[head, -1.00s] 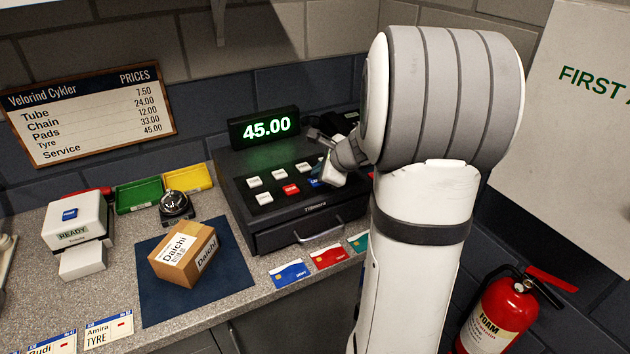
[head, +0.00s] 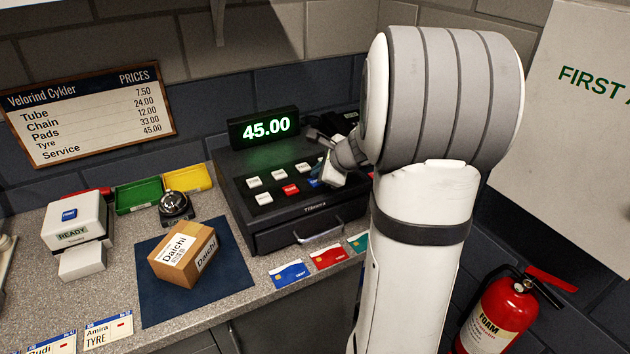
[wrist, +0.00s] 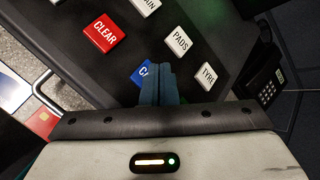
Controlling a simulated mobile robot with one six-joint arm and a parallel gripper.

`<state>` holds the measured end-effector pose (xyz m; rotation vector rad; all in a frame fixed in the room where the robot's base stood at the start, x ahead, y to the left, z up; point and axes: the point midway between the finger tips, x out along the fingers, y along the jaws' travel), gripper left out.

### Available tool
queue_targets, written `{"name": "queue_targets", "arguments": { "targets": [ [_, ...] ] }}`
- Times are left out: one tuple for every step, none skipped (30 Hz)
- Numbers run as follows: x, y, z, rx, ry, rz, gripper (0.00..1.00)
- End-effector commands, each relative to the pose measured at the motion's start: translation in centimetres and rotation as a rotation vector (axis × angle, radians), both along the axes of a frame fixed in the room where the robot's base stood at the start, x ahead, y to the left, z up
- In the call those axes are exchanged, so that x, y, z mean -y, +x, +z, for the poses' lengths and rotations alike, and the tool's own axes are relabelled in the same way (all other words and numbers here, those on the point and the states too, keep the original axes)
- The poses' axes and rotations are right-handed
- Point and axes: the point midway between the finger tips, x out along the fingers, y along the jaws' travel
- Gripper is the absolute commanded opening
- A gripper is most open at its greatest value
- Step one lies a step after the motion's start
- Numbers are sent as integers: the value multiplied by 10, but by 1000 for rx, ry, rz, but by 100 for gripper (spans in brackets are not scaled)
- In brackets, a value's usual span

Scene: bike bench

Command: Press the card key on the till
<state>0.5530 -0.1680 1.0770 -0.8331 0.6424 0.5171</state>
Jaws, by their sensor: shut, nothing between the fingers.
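The till (head: 270,218) stands on the counter, its display (head: 264,127) reading 45.00 in green. The blue card key (head: 314,183) shows beside my gripper (head: 324,181) in the head view. In the wrist view the blue key (wrist: 141,74) bears the letters "CA"; the rest is hidden behind my fingers. My gripper (wrist: 160,69) is shut and empty, its tips over the right part of that key. I cannot tell whether the tips touch it.
The red CLEAR key (wrist: 104,33) lies left of my fingers, the white PADS key (wrist: 180,40) and TYRE key (wrist: 208,75) to the right. A card terminal (wrist: 268,85) is farther right. Bank cards (head: 328,257) lie before the till; a parcel (head: 184,254) sits on a mat.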

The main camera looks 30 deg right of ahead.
Motion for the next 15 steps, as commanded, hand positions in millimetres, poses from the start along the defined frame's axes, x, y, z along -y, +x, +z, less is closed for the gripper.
{"name": "queue_targets", "arguments": {
  "targets": [
    [0,0,0,0,0,0,0],
    [0,0,0,0,0,0,0],
    [0,0,0,0,0,0,0],
    [0,0,0,0,0,0,0],
    [0,0,0,0,0,0,0],
    [0,0,0,0,0,0,0],
    [0,0,0,0,0,0,0],
    [0,0,0,0,0,0,0],
    [0,0,0,0,0,0,0],
    [0,0,-1,0,0,0,0],
    [0,0,-2,0,0,0,0],
    [0,0,-3,0,0,0,0],
    [0,0,-4,0,0,0,0],
    [0,0,-5,0,-1,1,0],
    [0,0,-7,0,-1,1,0]
  ]
}}
